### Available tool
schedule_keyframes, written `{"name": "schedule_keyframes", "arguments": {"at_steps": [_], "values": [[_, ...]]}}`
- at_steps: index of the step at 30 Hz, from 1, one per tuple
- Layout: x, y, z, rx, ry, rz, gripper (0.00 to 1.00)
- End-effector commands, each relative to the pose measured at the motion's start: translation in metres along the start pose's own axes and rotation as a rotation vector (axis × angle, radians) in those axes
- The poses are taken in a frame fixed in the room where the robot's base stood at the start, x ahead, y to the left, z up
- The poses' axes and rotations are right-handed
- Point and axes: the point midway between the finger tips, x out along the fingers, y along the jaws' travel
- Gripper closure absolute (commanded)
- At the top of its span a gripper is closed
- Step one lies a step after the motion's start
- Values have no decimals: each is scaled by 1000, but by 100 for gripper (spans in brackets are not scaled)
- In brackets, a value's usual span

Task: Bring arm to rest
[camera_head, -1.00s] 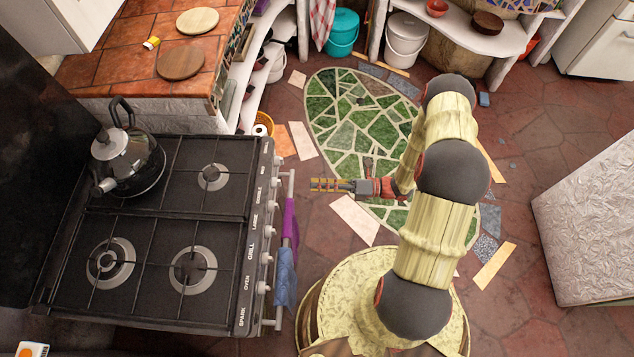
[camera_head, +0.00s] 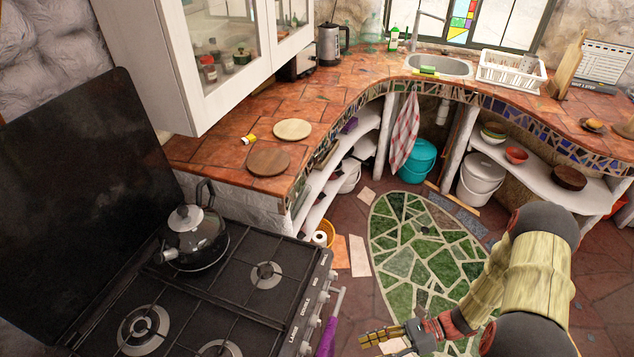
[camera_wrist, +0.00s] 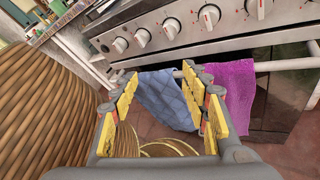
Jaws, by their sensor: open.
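My gripper (camera_head: 378,336) is at the lower middle of the head view, over the floor to the right of the stove. In the wrist view my gripper (camera_wrist: 168,88) is open, its yellow-padded fingers apart with nothing between them. Beyond the fingers hang a blue cloth (camera_wrist: 166,100) and a purple cloth (camera_wrist: 232,85) on the oven rail. My arm (camera_head: 525,280) is bent at the lower right of the head view.
A tiled counter (camera_head: 345,93) curves around the back. A green mosaic (camera_head: 425,240) lies on the open floor. A teal bucket (camera_head: 418,160) stands under the counter.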

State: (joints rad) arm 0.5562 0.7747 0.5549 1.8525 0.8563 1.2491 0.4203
Motion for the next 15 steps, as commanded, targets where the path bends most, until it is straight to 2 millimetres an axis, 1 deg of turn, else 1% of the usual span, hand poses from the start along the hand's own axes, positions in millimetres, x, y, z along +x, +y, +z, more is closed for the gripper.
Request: {"name": "schedule_keyframes", "arguments": {"at_steps": [1, 6, 11, 15], "values": [[-8, 7, 8, -69, 55, 19, 54], [-36, 33, 29, -332, 267, 107, 54], [-64, 54, 53, -574, 466, 194, 54], [-87, 70, 78, -767, 632, 263, 54]]}}
